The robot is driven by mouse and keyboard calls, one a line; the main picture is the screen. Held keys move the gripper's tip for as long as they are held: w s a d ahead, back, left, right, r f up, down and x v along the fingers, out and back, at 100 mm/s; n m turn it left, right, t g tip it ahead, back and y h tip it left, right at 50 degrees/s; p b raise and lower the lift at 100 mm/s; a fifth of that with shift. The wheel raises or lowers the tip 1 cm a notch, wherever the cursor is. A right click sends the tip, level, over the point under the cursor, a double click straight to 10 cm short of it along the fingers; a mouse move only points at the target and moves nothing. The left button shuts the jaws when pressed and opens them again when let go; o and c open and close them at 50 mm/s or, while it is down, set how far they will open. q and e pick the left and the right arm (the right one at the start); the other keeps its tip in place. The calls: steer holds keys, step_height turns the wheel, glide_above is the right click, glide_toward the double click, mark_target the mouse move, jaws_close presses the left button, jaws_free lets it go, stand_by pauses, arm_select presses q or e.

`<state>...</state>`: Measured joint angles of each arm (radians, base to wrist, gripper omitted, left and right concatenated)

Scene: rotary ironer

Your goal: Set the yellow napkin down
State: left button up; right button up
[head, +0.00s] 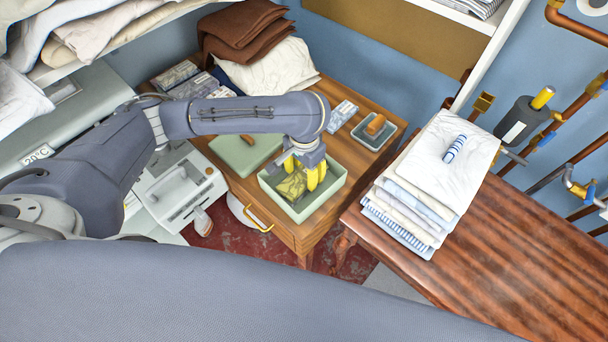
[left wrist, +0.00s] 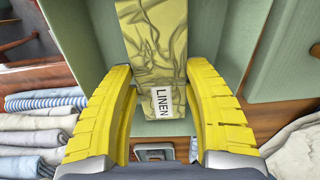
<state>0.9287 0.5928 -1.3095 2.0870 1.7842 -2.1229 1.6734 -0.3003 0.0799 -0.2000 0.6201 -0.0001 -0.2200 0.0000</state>
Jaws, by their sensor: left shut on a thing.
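My left gripper (head: 313,178) reaches down into the box and is shut on the napkin. In the left wrist view the napkin (left wrist: 158,50) lies between the yellow fingers (left wrist: 160,72), with a white LINEN label at its near end. Green box walls (left wrist: 72,40) rise around it. I cannot tell whether the napkin touches the box floor. My right gripper is not in view.
A green lid (head: 243,151) lies left of the box. A small grey tray (head: 365,139) with a brown object stands behind it to the right. A stack of folded linen (head: 447,165) stands on the wooden table (head: 500,250), whose front is bare.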

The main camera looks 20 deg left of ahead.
mark_target(304, 175)
arm_select(q)
steer(key=shift+f, duration=0.65)
steer(key=shift+f, duration=0.2)
steer(key=o, duration=1)
steer(key=shift+r, duration=0.15)
step_height(304, 175, up, 12)
stand_by(0.3)
